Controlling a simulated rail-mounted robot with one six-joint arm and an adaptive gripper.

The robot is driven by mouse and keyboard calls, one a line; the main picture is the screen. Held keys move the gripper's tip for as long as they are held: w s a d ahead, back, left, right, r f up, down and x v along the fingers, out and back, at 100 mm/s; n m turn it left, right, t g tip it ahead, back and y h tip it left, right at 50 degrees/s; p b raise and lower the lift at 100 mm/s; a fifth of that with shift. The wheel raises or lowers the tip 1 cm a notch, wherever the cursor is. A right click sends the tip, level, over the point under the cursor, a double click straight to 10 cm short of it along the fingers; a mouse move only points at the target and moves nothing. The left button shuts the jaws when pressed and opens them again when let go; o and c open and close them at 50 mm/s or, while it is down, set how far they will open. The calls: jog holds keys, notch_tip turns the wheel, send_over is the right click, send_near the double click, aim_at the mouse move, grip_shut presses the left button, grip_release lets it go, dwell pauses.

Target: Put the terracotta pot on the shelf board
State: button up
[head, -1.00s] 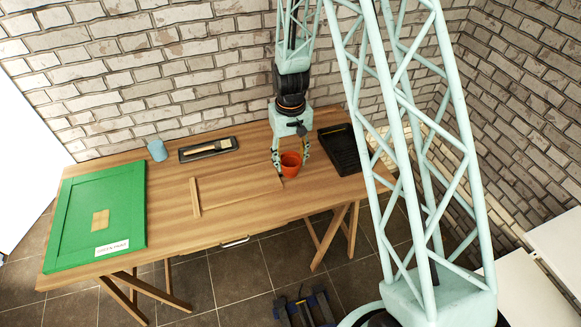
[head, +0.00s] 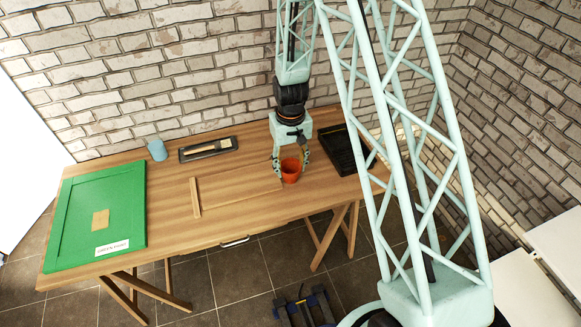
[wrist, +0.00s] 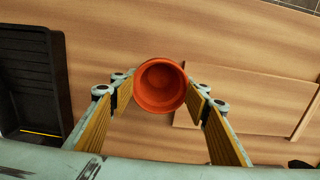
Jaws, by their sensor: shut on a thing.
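The terracotta pot (head: 290,172) is orange-red and upright, with its open mouth facing up. My gripper (head: 291,168) is shut on it, with one finger on each side. In the wrist view the pot (wrist: 160,85) sits between the gripper's fingers (wrist: 160,100). The shelf board (head: 240,188) is a thin wooden panel with a raised strip at its left end, lying on the table. The pot is at the board's right end, overlapping its edge in the wrist view (wrist: 245,98). I cannot tell whether the pot touches anything below.
A black tray (head: 343,152) stands close to the right of the gripper. A small tray with a brush (head: 208,148) and a blue cup (head: 157,150) are at the back. A green panel (head: 75,220) covers the left of the wooden table (head: 170,225). A brick wall stands behind.

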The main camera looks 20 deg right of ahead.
jog(key=shift+f, duration=0.15)
jog(key=o, duration=0.9)
jog(key=shift+r, duration=0.3)
notch_tip(320, 180, up, 12)
jog(key=shift+f, duration=0.1)
dwell(0.4)
dwell(0.7)
